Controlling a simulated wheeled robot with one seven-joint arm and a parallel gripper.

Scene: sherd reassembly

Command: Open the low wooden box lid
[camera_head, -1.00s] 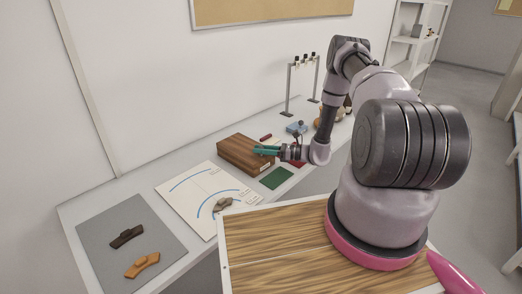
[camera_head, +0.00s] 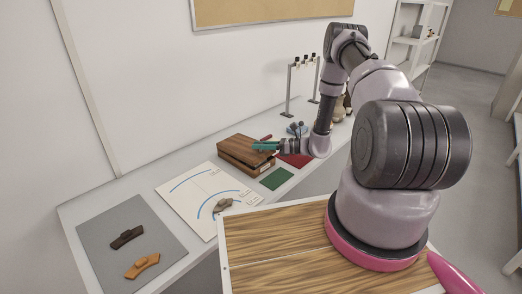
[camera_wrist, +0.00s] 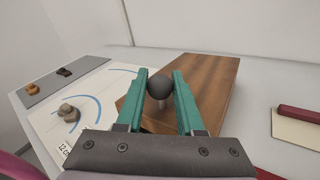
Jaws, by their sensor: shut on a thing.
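The low wooden box (camera_head: 240,160) stands on the bench in the head view, its lid (camera_head: 246,146) tilted up a little at the front with a dark gap beneath. In the wrist view the brown lid (camera_wrist: 205,88) lies beyond and under my fingers. My gripper (camera_head: 264,146) is at the front edge of the lid. In the wrist view my gripper (camera_wrist: 160,84) has its teal fingers on both sides of a dark round knob (camera_wrist: 160,88) on a short pale stem, shut on it. The inside of the box is hidden.
A white sheet with blue arcs (camera_head: 190,188) bears a grey-brown sherd (camera_head: 222,205) left of the box. A grey mat (camera_head: 105,235) holds dark and orange sherds. Green (camera_head: 277,179) and red (camera_head: 297,160) mats lie to the right. A metal stand (camera_head: 289,90) rises behind.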

